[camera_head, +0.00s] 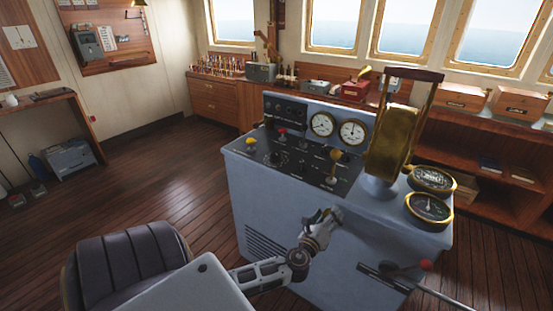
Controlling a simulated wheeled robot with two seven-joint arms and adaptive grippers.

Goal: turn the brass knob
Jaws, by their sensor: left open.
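The blue-grey control console (290,215) stands in the middle with a dark panel on its sloped top. I cannot tell for sure which is the brass knob of the task. My left gripper (331,213) is open at the console's near upper edge, below and in front of these knobs, apart from both. Nothing shows between its fingers. My right gripper is not in view.
A tall brass telegraph (388,140) rises right of the panel, beside two brass-rimmed dials (428,208). A red-tipped lever (405,268) juts out at the console's lower right. A padded chair (130,260) stands at the lower left.

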